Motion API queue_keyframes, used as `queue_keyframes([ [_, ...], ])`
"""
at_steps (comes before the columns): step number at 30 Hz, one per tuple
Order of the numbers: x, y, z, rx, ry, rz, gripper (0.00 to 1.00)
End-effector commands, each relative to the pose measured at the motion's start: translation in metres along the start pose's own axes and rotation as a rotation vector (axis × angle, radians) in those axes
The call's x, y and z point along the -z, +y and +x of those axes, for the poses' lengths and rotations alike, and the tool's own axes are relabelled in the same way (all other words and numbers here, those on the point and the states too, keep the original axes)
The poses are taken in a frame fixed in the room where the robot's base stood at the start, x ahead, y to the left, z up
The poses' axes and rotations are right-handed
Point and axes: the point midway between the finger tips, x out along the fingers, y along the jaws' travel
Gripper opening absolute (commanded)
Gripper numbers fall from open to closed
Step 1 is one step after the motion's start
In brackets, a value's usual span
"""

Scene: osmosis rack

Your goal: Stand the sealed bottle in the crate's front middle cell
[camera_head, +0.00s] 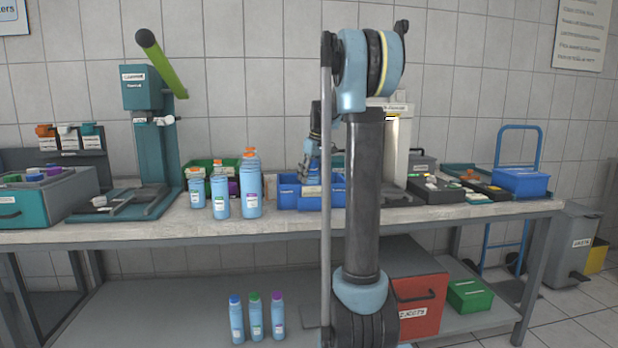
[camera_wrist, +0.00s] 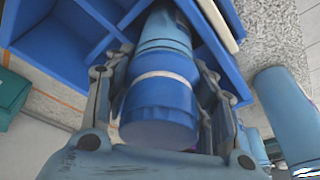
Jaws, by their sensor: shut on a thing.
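My gripper (camera_wrist: 163,88) is shut on the sealed bottle (camera_wrist: 165,30), a light blue bottle with a darker blue cap, in the wrist view. One finger is on each side of it, close to the cap. The bottle's far end reaches down among the walls of the blue crate (camera_wrist: 62,42); its base is hidden, so I cannot tell whether it touches the floor of a cell. Empty cells show left of the bottle. In the head view the crate (camera_head: 290,197) stands on the bench, partly covered by my arm, which also hides most of my gripper and the bottle.
A teal press (camera_head: 150,150) stands farther left. Three bottles (camera_head: 255,318) stand on the lower shelf.

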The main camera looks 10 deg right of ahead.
Motion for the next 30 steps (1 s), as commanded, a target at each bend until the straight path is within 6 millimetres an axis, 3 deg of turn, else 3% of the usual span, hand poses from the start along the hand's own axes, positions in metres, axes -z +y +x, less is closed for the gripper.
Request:
queue_keyframes([
  [8,0.0,0.001,0.001,0.0,0.0,0.001,0.17],
  [9,-0.001,0.001,0.002,0.0,0.0,0.001,0.53],
  [12,-0.001,0.001,0.002,0.0,0.0,0.001,0.71],
  [23,0.0,0.001,0.0,0.0,0.0,0.001,0.71],
  [30,-0.001,0.001,-0.026,-0.001,0.0,0.002,0.71],
])
